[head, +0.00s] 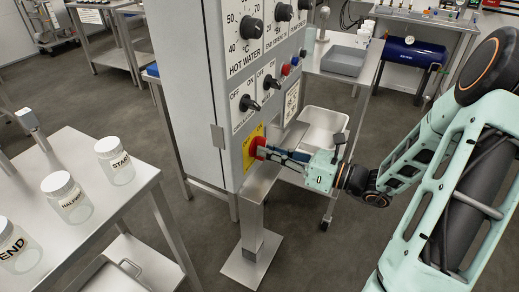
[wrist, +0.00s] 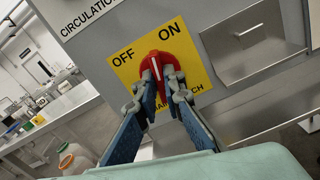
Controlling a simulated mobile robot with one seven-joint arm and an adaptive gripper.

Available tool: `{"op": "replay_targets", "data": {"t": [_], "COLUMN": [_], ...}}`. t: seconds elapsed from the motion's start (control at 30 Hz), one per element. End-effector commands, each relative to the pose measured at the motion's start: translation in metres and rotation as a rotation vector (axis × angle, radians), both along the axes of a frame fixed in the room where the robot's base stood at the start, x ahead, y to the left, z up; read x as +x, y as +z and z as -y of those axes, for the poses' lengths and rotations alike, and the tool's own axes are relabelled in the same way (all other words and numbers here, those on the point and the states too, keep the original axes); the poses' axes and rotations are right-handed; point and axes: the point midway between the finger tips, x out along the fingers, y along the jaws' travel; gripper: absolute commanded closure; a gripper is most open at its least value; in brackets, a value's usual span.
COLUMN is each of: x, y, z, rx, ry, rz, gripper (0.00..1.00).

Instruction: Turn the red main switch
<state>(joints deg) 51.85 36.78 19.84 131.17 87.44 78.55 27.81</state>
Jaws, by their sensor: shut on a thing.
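The red main switch (wrist: 161,67) sits on a yellow plate (wrist: 126,70) marked OFF on the left and ON on the right. A white mark on its handle points up, roughly between the two words. In the head view the switch (head: 257,146) is low on the front of the grey control cabinet. My gripper (wrist: 163,86) is shut on the switch, with one blue finger on each side of its handle. In the head view my gripper (head: 268,151) reaches in from the right. The fingers cover part of the lower lettering.
Black knobs (head: 251,28) and a second OFF/ON switch (head: 248,103) are above on the cabinet (head: 188,75). A metal tray (head: 323,128) is behind my gripper. A table with labelled jars (head: 115,161) stands at left. Open floor lies around the cabinet's stand.

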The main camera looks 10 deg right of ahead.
Motion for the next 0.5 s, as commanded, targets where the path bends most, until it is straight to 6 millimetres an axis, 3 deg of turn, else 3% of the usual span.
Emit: {"op": "replay_targets", "data": {"t": [0.5], "x": [-0.0002], "y": [-0.0003], "z": [0.0002], "rx": [-0.107], "ry": [0.0], "rz": [0.145], "gripper": [1.0]}}
